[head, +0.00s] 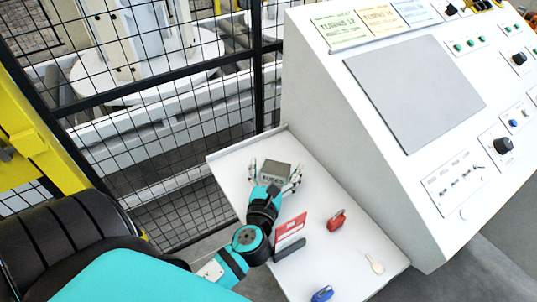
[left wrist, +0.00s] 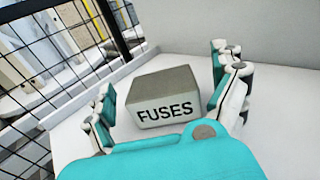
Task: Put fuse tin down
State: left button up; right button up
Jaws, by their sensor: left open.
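The fuse tin (head: 274,173) is a grey box lettered "FUSES". It sits upright on the white shelf (head: 232,167) beside the console, near the shelf's far left corner. The tin also shows in the left wrist view (left wrist: 164,97), resting on the white surface. My left gripper (head: 275,176) is open, with one finger on each side of the tin. In the left wrist view a gap shows between the tin and the fingers (left wrist: 170,95) on both sides. My right gripper is in neither view.
On the shelf lie a red padlock (head: 336,220), a blue padlock (head: 322,294), a pale tag (head: 375,263) and a red-and-white card in a dark holder (head: 289,238). The sloped console (head: 350,120) rises on the right. A black mesh fence (head: 170,140) stands to the left.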

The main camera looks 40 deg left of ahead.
pick_arm(q)
jog(key=b+v, duration=0.3)
jog(key=v, duration=0.7)
jog(key=shift+s+d+f, duration=0.1)
jog(key=shift+s, duration=0.15)
jog(key=shift+s+d, duration=0.15)
jog(key=shift+s, duration=0.3)
jog(key=shift+s+r, duration=0.1)
jog(key=shift+r, duration=0.2)
